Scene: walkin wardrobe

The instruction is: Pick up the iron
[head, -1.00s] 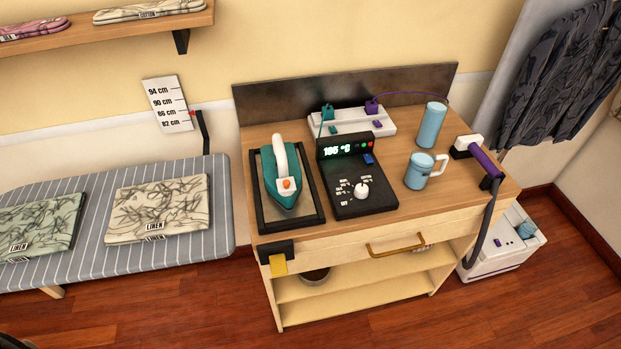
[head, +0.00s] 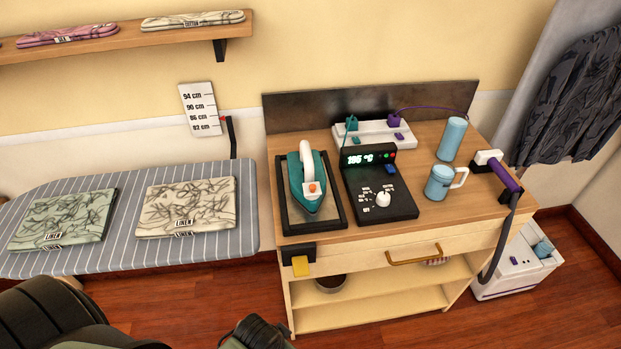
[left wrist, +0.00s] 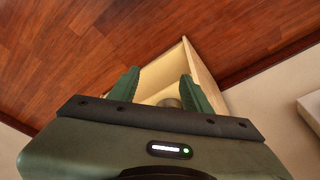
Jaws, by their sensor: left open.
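The iron (head: 309,185) is teal with a white handle and an orange knob. It lies on a dark-framed rest (head: 331,223) at the left of the wooden cabinet top, its tip toward the front edge. My left gripper (left wrist: 160,88) shows in the left wrist view, open, with two green fingers apart and nothing between them. Beyond the fingers are the cabinet's open lower shelf and a dark round bowl. The iron is not visible in that view. In the head view, dark parts of my arm show at the bottom edge. My right gripper is not in view.
A blue mug (head: 439,183), a blue cylinder (head: 453,139) and a purple-handled tool (head: 503,172) are further right. The ironing board (head: 130,255) with folded linen is at left. A brass drawer handle (head: 414,259) projects in front.

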